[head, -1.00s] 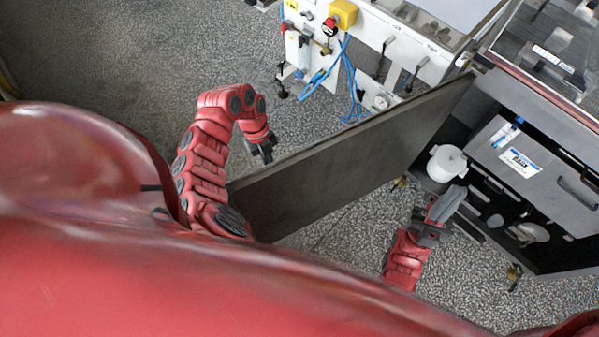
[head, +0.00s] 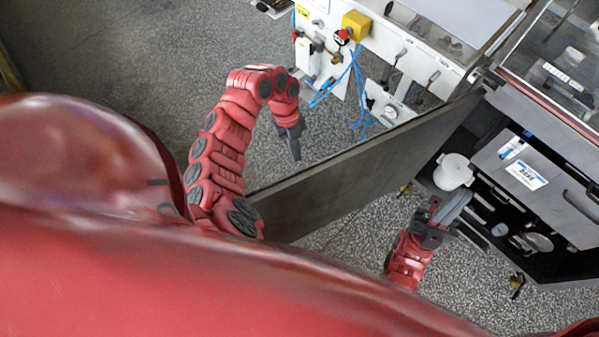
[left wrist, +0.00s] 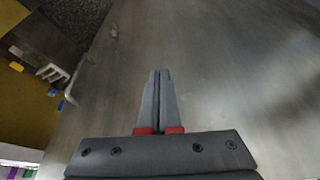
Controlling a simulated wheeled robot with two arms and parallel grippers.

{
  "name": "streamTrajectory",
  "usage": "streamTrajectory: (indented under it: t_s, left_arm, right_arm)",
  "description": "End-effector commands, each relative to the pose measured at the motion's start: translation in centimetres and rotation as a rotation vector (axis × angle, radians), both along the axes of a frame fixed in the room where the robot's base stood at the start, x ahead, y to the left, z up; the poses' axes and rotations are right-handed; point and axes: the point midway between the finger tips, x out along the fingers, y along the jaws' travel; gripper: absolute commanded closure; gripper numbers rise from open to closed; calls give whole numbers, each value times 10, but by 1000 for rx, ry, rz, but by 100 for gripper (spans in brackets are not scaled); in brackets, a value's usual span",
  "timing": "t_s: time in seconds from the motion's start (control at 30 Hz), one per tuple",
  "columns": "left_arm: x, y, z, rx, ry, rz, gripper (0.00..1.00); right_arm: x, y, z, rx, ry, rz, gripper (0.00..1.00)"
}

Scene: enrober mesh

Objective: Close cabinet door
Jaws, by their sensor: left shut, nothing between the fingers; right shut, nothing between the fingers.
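The cabinet door (head: 352,170) is a dark grey metal panel. It stands swung wide open from the cabinet (head: 560,200), hinged near the cabinet's upper left corner. My left gripper (head: 296,156) is shut and empty, pointing down on the far side of the door, close to its top edge. In the left wrist view the shut fingers (left wrist: 160,72) point along a broad grey surface, apparently the door (left wrist: 230,60); I cannot tell whether they touch. My right gripper (head: 457,206) is shut and empty, in front of the cabinet opening, on the near side of the door.
A white machine with a yellow box (head: 356,25) and blue hoses (head: 357,90) stands behind the door. Speckled floor (head: 350,235) is clear below the door.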

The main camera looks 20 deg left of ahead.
Motion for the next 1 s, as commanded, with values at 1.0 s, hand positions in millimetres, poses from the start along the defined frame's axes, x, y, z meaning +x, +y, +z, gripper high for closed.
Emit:
streamTrajectory:
  t_s: [1.0]
  left_arm:
    - [-48, -57, -90, -1, 1, -2, 100]
  right_arm:
    - [0, 0, 59, 0, 0, 0, 100]
